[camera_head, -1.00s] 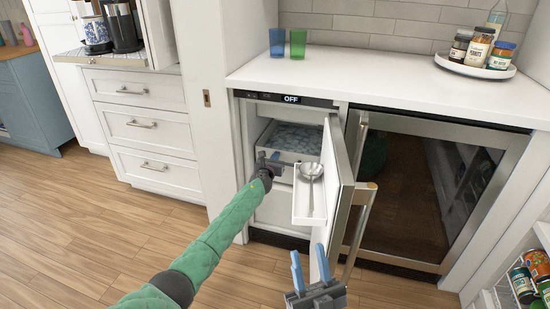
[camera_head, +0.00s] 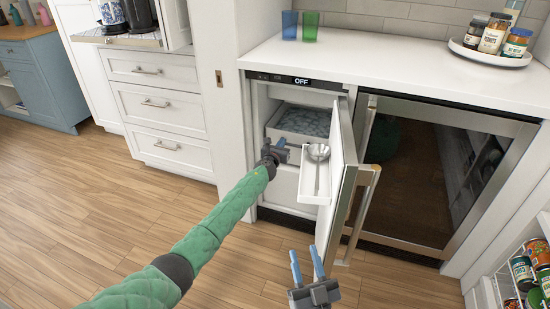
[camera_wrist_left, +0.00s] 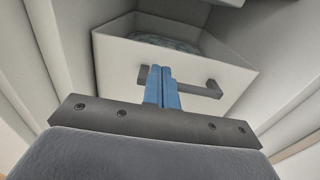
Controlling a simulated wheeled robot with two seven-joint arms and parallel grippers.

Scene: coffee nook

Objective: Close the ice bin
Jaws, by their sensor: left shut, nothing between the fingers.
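The ice bin (camera_head: 292,141) is a white drawer of ice inside the open cabinet under the counter. Its open top shows the ice, and it appears to stand partly out. In the left wrist view its white front (camera_wrist_left: 115,58) carries a dark bar handle (camera_wrist_left: 205,91). My left gripper (camera_head: 282,150) is at the bin's front. Its blue fingers (camera_wrist_left: 162,80) are shut together and empty, in front of the handle; whether they touch it I cannot tell. My right gripper (camera_head: 307,265) is open and empty, low in front of the cabinet door.
The cabinet door (camera_head: 335,185) stands open on the right, with a metal handle and an inner shelf (camera_head: 309,187) holding a scoop (camera_head: 318,153). A glass-fronted cooler (camera_head: 430,180) is to its right. Drawers (camera_head: 165,105) stand left. Open floor lies in front.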

